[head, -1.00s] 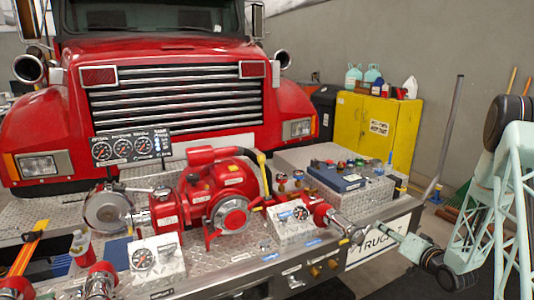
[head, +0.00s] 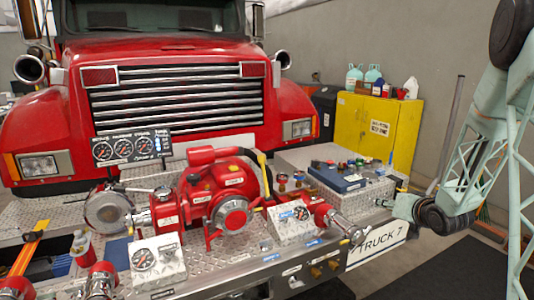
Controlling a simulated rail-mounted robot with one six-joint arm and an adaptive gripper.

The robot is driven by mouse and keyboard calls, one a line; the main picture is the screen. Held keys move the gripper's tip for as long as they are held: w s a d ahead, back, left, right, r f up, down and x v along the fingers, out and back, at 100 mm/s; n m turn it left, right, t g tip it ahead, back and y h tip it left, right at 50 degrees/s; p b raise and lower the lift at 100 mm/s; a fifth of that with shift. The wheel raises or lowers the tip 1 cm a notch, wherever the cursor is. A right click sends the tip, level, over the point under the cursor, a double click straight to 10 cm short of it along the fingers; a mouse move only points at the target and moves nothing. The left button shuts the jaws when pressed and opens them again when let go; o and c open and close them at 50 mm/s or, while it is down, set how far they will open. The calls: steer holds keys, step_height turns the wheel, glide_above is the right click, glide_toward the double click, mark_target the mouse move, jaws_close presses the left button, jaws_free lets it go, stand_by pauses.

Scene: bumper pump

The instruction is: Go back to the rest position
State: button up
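My gripper (head: 384,203) is small in the head view, at the right end of the truck's front bumper deck. It points left, in front of the silver tread-plate box (head: 378,196). I see nothing clearly held, but its fingers are too small to tell open from shut. The red pump (head: 222,196) sits in the middle of the bumper deck, well to the left of my gripper. I cannot tell whether the gripper touches the box behind it.
A blue case (head: 337,177) and several small coloured items lie on the box. Gauges (head: 123,149) stand at the left. A yellow cabinet (head: 402,132) with bottles on top stands behind my arm. The floor at the lower right (head: 450,268) is clear.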

steer(key=s+a+r+g+h, duration=0.1)
steer(key=s+a+r, duration=0.2)
steer(key=s+r, duration=0.35)
steer(key=s+a+r+n+g+h, duration=0.1)
steer(key=s+a+r+g, duration=0.15)
steer(key=s+r, duration=0.45)
steer(key=s+a+r+g+h, duration=0.1)
steer(key=s+a+r, duration=0.35)
steer(key=s, duration=0.35)
steer(key=s+a+r+g, duration=0.1)
steer(key=s+a, duration=0.3)
steer(key=s, duration=0.9)
steer(key=s+a+r+n+g+y, duration=0.1)
steer(key=s+a, duration=0.4)
steer(key=s, duration=0.8)
steer(key=s+a+r+n+g+y, duration=0.1)
steer(key=s+a, duration=0.4)
steer(key=s, duration=0.9)
steer(key=shift+a+r+g, duration=0.15)
steer(key=shift+r+g, duration=0.2)
steer(key=shift+g, duration=0.2)
